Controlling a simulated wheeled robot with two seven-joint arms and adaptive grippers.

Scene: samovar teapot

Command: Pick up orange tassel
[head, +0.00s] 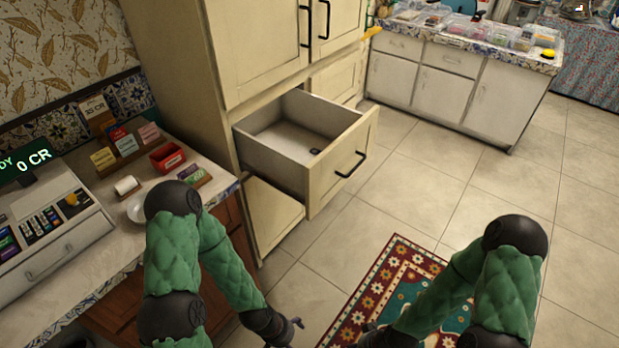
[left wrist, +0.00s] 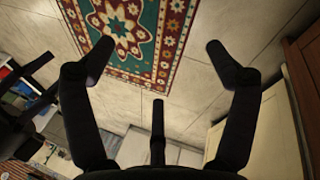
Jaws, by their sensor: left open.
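No orange tassel can be made out for certain. A small yellow-orange object (head: 372,32) shows at the right edge of the tall cream cabinet in the head view, too small to identify. My left gripper (head: 290,328) is low in front of the cabinet, above the floor. In the left wrist view its fingers (left wrist: 158,55) are spread wide with nothing between them. My right gripper (head: 380,338) is at the bottom edge over the rug, partly cut off, and its fingers cannot be made out.
An open, nearly empty drawer (head: 337,184) juts from the cream cabinet (head: 163,60). A counter with a cash register (head: 45,232) and card holders stands left. A patterned rug (head: 352,318) lies ahead. A cluttered counter (head: 480,45) is at back right. Tiled floor is clear between.

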